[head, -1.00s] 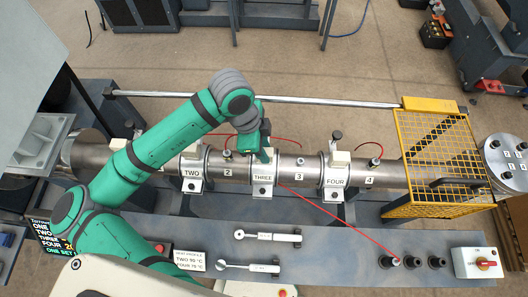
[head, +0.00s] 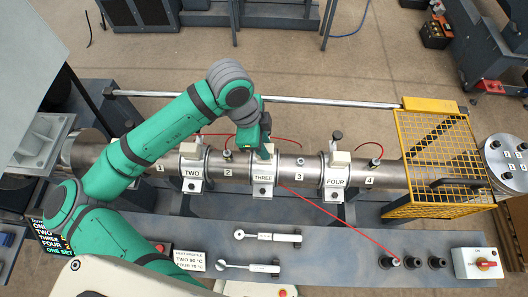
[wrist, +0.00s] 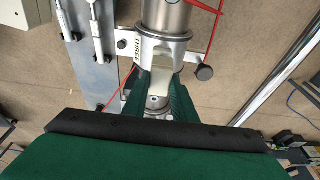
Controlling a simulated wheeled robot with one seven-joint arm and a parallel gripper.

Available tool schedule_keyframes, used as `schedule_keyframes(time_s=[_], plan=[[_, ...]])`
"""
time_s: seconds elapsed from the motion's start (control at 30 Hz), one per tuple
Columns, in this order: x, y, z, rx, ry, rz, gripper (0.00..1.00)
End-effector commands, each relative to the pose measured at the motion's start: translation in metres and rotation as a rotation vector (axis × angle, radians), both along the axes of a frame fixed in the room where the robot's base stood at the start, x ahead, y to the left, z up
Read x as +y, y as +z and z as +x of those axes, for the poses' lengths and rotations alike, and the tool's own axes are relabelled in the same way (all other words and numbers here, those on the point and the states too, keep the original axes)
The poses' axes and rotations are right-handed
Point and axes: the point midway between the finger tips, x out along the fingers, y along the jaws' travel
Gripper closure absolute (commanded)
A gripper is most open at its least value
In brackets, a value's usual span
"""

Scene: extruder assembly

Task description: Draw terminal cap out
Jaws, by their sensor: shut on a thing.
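The barrel (head: 310,176) runs across the head view with heater bands labelled TWO, THREE and FOUR. Cream terminal caps stand on band TWO (head: 191,150) and band FOUR (head: 338,158). My gripper (head: 264,153) is at band THREE (head: 263,178), coming down from above. In the wrist view its green fingers (wrist: 160,92) are shut on the cream terminal cap (wrist: 162,78) of band THREE, just beside the THREE label. Part of the cap is hidden by the fingers. I cannot tell whether the cap is still seated on the band.
A yellow mesh guard (head: 435,150) stands at the right. Two wrench-like tools (head: 265,236) lie on the bench. A steel rod (head: 320,101) runs behind the barrel.

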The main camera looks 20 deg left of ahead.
Motion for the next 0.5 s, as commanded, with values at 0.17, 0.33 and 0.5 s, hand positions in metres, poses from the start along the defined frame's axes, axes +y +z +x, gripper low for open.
schedule_keyframes(time_s=[0.17,0.33,0.5], plan=[[0.0,0.011,0.0,-0.001,0.001,0.0,0.99],[0.001,0.021,0.0,-0.001,0.001,0.001,0.99],[0.002,0.031,-0.001,0.0,0.004,0.0,0.99]])
